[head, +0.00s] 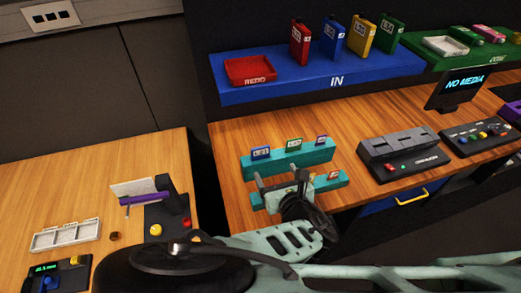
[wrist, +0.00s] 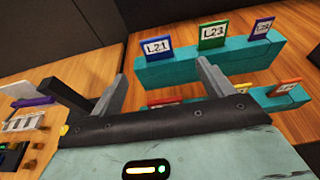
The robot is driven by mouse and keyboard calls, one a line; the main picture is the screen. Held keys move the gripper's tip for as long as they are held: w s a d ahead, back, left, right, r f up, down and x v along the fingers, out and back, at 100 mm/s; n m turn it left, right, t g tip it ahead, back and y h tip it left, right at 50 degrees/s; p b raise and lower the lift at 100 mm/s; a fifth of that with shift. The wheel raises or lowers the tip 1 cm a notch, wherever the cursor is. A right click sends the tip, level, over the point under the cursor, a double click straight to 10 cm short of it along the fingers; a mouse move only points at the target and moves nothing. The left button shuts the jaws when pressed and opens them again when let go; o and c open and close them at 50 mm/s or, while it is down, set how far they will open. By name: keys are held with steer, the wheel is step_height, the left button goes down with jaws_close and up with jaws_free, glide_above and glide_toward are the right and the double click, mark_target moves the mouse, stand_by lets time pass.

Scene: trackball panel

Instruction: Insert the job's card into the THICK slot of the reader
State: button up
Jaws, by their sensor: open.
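Several small framed cards stand in two teal racks. The rear rack (head: 270,166) holds a blue-framed card L21 (wrist: 158,48), a green-framed card L23 (wrist: 212,36) and a blue-purple card (wrist: 262,27). Which card is the job's cannot be told. My gripper (wrist: 160,74) is open and empty, over the front rack; it also shows in the head view (head: 285,172). The dark grey reader (head: 404,150) has slots on top; their widths are unclear.
A screen reading NO MEDIA (head: 465,84) stands behind a button console (head: 482,136). A blue IN shelf (head: 300,85) holds several coloured cartridges and a red tray (head: 250,70). The left table bears a white tray (head: 66,237) and a device with a purple bar (head: 146,198).

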mark_target(261, 150)
steer(key=b+x, duration=0.1)
steer(key=x, duration=0.6)
steer(key=shift+w+a+f, duration=0.1)
steer(key=shift+w, duration=0.2)
steer(key=shift+a+r+b+x, duration=0.1)
steer(key=shift+b+x, duration=0.1)
steer(key=shift+x, duration=0.75)
steer(key=shift+a+r+b+x, duration=0.1)
steer(key=shift+b+x, duration=0.05)
steer(key=shift+x, duration=0.8)
steer(key=shift+a+r+b+x, duration=0.15)
steer(key=shift+b+x, duration=0.05)
steer(key=shift+x, duration=0.75)
steer(key=c, duration=1.1)
